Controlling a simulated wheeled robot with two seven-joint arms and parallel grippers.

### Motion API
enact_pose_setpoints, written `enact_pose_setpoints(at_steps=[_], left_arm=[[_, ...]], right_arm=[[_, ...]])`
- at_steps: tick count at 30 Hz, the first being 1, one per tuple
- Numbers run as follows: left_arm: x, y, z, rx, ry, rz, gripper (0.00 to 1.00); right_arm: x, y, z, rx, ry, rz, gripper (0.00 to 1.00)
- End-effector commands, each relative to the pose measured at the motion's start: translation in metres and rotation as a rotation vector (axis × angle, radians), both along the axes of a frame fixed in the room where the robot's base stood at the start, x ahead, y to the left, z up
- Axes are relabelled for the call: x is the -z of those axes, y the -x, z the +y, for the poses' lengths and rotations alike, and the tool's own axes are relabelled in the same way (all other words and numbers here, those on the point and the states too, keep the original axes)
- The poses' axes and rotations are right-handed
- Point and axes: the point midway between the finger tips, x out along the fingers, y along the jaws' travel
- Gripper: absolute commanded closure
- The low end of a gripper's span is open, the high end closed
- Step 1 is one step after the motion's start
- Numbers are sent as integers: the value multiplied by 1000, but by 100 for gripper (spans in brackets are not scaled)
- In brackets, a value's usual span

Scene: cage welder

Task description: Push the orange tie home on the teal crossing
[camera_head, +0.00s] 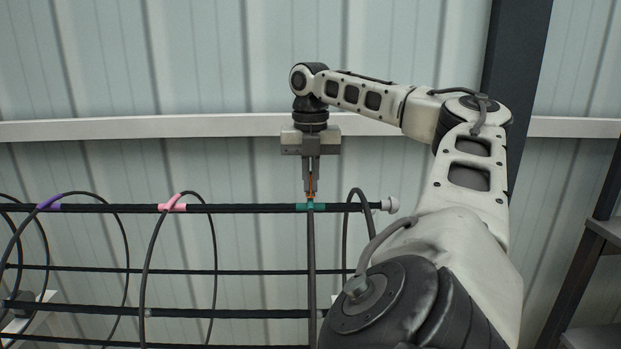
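My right gripper (311,186) points straight down over the top bar of the cage. Its fingers are close together on the orange tie (311,184), a narrow strip that shows between them. The tie's lower end is at the teal crossing (310,207), a teal-marked stretch of the black top bar where a hoop meets it. The tie appears to touch the crossing, but how far it sits on the bar is too small to tell. My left gripper is not in view.
The cage's top bar (250,209) runs left with a pink crossing (171,206) and a purple crossing (48,203). Several hoops and lower bars are below. Dark shelving (606,232) stands at the far right.

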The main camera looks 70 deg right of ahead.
Motion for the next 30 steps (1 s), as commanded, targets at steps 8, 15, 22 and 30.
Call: enact_pose_setpoints(at_steps=[8,15,22,30], left_arm=[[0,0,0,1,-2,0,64],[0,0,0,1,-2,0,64],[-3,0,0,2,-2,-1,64],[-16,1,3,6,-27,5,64]], right_arm=[[5,0,0,0,1,-1,88],[5,0,0,0,1,0,71],[-4,0,0,0,1,0,71],[-62,-1,0,-1,0,-3,71]])
